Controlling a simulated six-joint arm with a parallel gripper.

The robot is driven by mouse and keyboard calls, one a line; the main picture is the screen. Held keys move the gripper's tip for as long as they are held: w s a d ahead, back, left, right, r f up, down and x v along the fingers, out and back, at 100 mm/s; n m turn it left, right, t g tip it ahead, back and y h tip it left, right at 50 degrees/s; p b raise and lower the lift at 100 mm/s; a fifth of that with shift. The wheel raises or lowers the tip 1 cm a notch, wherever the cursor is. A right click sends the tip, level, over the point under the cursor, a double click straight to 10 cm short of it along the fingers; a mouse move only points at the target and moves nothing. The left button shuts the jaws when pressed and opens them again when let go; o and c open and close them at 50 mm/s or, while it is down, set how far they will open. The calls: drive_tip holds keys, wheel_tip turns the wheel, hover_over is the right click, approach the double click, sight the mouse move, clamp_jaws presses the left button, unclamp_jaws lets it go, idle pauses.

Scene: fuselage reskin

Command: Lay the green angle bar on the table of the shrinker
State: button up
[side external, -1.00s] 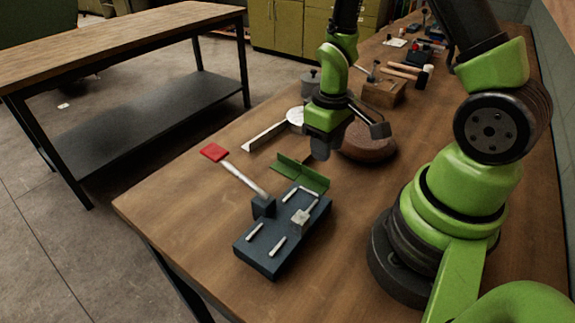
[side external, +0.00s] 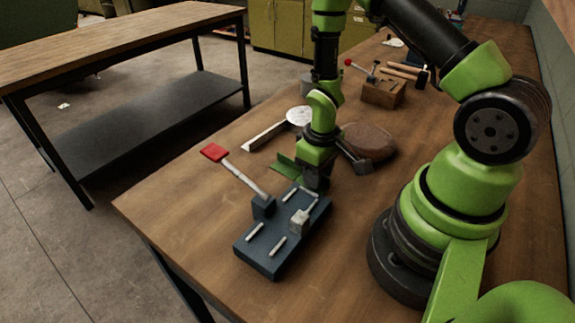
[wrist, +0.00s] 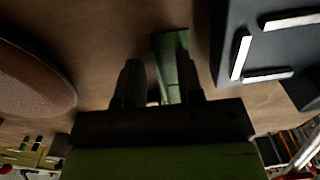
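The green angle bar (side external: 286,167) lies on the wooden bench just behind the shrinker. The shrinker is a dark blue-grey block (side external: 262,252) with light metal strips on top and a red-ended lever (side external: 240,176). My gripper (side external: 316,183) points down at the right end of the bar and hides that end. In the wrist view my gripper's (wrist: 160,80) two dark fingers stand apart, with the green bar (wrist: 170,55) between them, nearer the right finger. A gap shows on the left finger's side. The shrinker's corner (wrist: 228,60) is close on the right.
A brown rounded pad (side external: 370,141) sits right behind my gripper and shows at left in the wrist view (wrist: 30,80). A pale metal strip with a round white end (side external: 298,115) lies behind the bar. A wooden block (side external: 383,93) and hammers are farther back. The bench front left is clear.

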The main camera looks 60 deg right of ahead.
clamp_jaws()
drive_tip(key=shift+r, duration=0.15)
wheel_tip(320, 180, up, 9)
drive_tip(key=shift+f, duration=0.1)
drive_tip(key=a+m, duration=0.2)
drive_tip(key=a, duration=0.1)
drive_tip(key=a+m, duration=0.3)
drive_tip(key=a+r+m, duration=0.1)
drive_tip(key=a+m, duration=0.1)
drive_tip(key=shift+w+a+m, duration=0.15)
drive_tip(key=shift+a+m, duration=0.15)
drive_tip(key=shift+a, duration=0.1)
drive_tip(key=s+a+m, duration=0.1)
drive_tip(key=a+m, duration=0.1)
drive_tip(key=s+a+m, duration=0.1)
drive_tip(key=a+m, duration=0.5)
drive_tip(key=shift+s+a, duration=0.1)
drive_tip(key=shift+s, duration=0.3)
drive_tip(key=shift+s+a+m, duration=0.25)
drive_tip(key=shift+a+m, duration=0.2)
drive_tip(key=shift+m, duration=0.35)
